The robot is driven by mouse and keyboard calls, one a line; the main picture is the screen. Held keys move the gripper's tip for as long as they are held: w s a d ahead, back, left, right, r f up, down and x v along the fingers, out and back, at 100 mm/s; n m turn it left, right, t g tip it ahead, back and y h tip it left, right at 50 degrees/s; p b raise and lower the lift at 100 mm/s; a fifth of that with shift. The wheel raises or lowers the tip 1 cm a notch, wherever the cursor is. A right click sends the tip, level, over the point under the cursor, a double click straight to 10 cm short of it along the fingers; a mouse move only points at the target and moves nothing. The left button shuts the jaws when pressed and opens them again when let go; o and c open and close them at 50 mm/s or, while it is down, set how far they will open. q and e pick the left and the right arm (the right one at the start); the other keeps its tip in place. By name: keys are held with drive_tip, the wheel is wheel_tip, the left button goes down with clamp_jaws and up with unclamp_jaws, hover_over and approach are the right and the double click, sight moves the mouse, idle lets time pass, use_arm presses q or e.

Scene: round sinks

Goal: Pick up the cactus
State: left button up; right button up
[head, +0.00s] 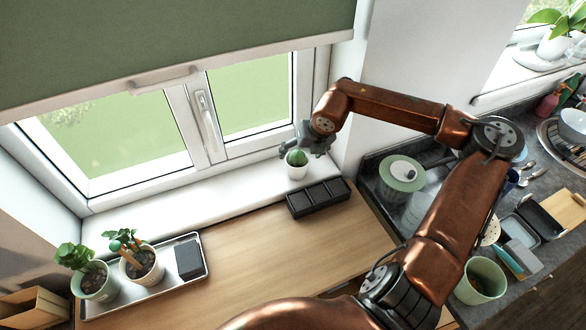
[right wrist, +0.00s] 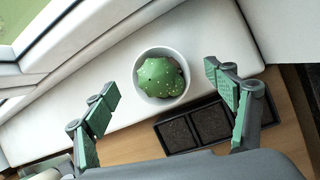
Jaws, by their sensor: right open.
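The cactus (head: 297,158) is a small round green plant in a white pot (head: 297,172) on the white windowsill. In the right wrist view the cactus (right wrist: 162,77) shows light speckles and sits upright in its white pot (right wrist: 141,60), seen from above. My right gripper (head: 298,150) is at the cactus, partly in front of it in the head view. In the right wrist view the right gripper (right wrist: 160,90) is open, its green-padded fingers spread to either side of the pot and apart from it. My left gripper is out of view.
A black tray with three compartments (head: 319,197) lies on the wooden counter (head: 260,250) close to the pot. The window frame (head: 150,175) rises behind the sill. Two potted plants stand on a metal tray (head: 205,262) at left. Dishes crowd the right counter.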

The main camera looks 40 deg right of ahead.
drive_tip(key=shift+x, duration=1.45)
drive_tip(key=shift+w+a, duration=0.1)
drive_tip(key=shift+w, duration=0.05)
drive_tip(key=c, duration=1.9)
